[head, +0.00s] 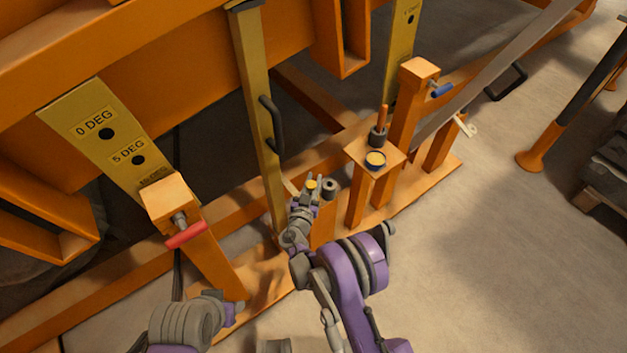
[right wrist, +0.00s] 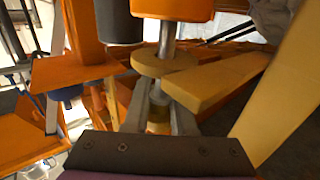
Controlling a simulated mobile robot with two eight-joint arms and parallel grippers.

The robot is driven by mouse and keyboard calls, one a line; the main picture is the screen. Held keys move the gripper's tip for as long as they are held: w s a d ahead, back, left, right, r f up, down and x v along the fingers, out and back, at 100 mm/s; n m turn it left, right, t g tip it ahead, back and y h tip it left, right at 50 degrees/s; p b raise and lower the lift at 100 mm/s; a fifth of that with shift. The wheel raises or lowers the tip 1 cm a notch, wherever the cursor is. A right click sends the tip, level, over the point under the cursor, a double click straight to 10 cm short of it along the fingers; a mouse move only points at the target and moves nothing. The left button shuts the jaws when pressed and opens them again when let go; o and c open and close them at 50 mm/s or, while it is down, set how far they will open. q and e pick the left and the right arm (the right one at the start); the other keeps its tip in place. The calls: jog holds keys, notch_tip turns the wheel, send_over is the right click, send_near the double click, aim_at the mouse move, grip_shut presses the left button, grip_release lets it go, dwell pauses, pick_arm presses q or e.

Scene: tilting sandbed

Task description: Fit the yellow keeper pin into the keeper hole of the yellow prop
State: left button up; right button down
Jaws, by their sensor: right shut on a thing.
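The yellow prop (head: 255,90) stands upright in the middle of the head view, with a black handle on its side. In the right wrist view the prop (right wrist: 283,90) is at the right, and a yellow arm from it ends in a ring, the keeper hole (right wrist: 150,65). My right gripper (head: 306,188) is shut on the yellow keeper pin (head: 312,184), beside the prop's lower part. The pin's metal shank (right wrist: 182,92) lines up with the ring, and metal shows on both sides of it; how deep it sits is unclear. My left gripper (head: 232,308) is low in the head view, its jaws unclear.
An orange stand (head: 361,158) with a small tray is right of my right gripper. A dark cylinder (head: 331,188) is close beside the pin. A red handle (head: 187,235) sticks out at the left, a blue one (head: 442,90) at the right.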

jog(key=shift+f+b, duration=0.35)
jog(key=shift+f, duration=0.45)
jog(key=shift+r, duration=0.15)
notch_tip(320, 180, up, 7)
jog(key=p, duration=0.3)
dwell(0.9)
dwell(1.9)
jog(key=shift+f+b, duration=0.2)
jog(key=shift+b, duration=0.1)
jog(key=shift+f+b, duration=0.3)
jog(key=shift+f, duration=0.05)
jog(key=shift+f+b, duration=0.8)
jog(key=shift+f, duration=0.1)
